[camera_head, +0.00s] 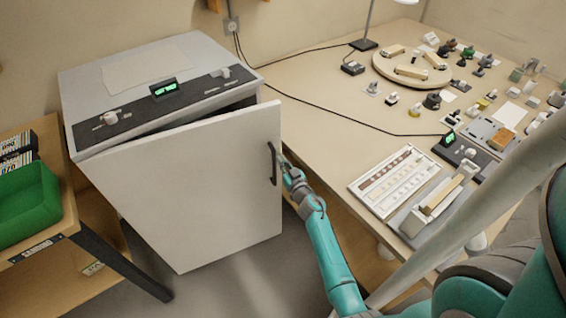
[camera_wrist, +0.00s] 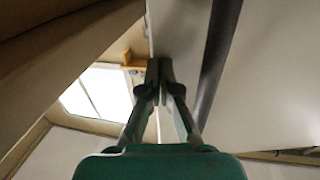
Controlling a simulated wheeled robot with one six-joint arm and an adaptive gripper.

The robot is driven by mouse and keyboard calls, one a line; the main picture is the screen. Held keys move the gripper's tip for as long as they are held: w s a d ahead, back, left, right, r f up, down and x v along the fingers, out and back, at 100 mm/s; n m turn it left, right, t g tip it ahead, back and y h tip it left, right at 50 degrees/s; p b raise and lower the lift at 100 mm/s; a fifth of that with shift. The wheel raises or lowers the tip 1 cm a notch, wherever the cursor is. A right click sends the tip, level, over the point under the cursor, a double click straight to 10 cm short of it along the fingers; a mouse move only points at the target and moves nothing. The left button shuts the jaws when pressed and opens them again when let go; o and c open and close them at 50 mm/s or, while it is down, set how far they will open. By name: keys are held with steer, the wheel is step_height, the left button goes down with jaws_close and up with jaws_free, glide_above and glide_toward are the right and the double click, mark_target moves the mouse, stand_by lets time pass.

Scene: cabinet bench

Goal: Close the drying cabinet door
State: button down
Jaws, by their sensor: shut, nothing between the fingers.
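The drying cabinet (camera_head: 150,72) is a grey-white box with a dark control strip and a green display on top. Its white door (camera_head: 200,185) stands partly open, with a dark gap under the top edge. A dark handle (camera_head: 272,163) is on the door's right side. My gripper (camera_head: 285,165) is at the door's right edge, close beside the handle; whether it touches cannot be told. In the wrist view my gripper (camera_wrist: 159,65) has its fingers together with nothing between them. A pale panel, seemingly the door (camera_wrist: 185,35), is right beside the fingers there.
A bench (camera_head: 310,82) to the right holds a tray of samples (camera_head: 395,180), a round turntable (camera_head: 385,72) and several small items. A wooden shelf (camera_head: 60,258) with a green bin (camera_head: 25,205) stands at the left. Grey floor shows below the door.

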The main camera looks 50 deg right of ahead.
steer(key=w+d+n+t+y, duration=0.1)
steer(key=w+d, duration=0.4)
steer(key=w, duration=0.6)
steer(key=shift+w+r+y, duration=0.35)
steer(key=shift+r+y, duration=0.05)
steer(key=shift+y, duration=0.1)
steer(key=shift+w, duration=0.1)
steer(key=v, duration=1.3)
steer(key=shift+f, duration=0.4)
steer(key=shift+d, duration=0.1)
